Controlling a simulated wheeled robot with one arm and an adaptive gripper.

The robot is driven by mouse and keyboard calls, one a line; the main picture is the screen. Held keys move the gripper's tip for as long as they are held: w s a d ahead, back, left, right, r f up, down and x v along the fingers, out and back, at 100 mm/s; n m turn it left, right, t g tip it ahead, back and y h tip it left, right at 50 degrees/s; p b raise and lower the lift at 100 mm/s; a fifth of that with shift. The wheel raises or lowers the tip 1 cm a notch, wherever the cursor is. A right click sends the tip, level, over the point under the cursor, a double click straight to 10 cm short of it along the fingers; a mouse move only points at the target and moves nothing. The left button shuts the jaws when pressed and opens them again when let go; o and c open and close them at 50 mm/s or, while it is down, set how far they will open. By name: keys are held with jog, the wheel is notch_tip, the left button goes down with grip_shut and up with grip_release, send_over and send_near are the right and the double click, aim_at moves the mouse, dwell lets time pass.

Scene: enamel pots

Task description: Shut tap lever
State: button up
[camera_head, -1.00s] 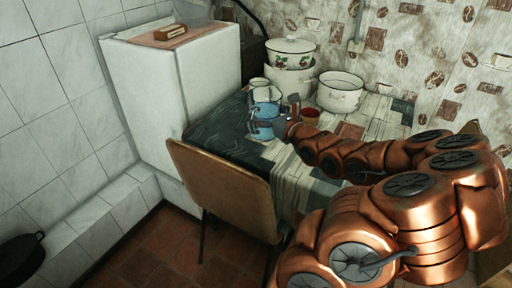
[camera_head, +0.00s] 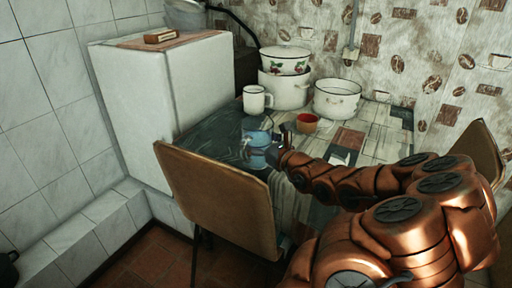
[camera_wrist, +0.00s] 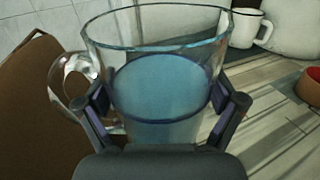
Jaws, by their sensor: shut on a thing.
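No tap or tap lever can be made out in either current view. My gripper (camera_wrist: 160,97) is shut on a clear glass mug (camera_wrist: 155,30) with blue liquid in it. In the wrist view the fingers press the mug from both sides, and its handle is on the left. In the head view the glass mug (camera_head: 257,138) is upright near the chair-side edge of the table, with my gripper (camera_head: 274,150) at its right. I cannot tell whether its base touches the table.
A white mug (camera_head: 257,99), a red-lined cup (camera_head: 307,123) and white enamel pots (camera_head: 337,99) stand farther back on the table (camera_head: 345,151). A brown chair (camera_head: 220,198) stands close in front of the glass. A white fridge (camera_head: 170,90) is at the left.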

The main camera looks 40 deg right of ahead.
jog(key=shift+w+d+r+p, duration=0.2)
jog(key=shift+w+d+p, duration=0.3)
jog(key=shift+p, duration=0.35)
jog(key=shift+w+d+f+p, duration=0.45)
jog(key=shift+w+d+f, duration=0.4)
jog(key=shift+w+d, duration=0.85)
jog(key=shift+w+d+f+p, duration=0.45)
jog(key=shift+w+d+f, duration=0.45)
jog(key=shift+w+d, duration=0.8)
jog(key=shift+w+d+f+p, duration=0.45)
jog(key=shift+w+d+f, duration=0.4)
jog(key=shift+w+d, duration=0.8)
jog(key=shift+w+a+f, duration=0.15)
jog(key=shift+w+a, duration=0.1)
jog(key=o, duration=1.3)
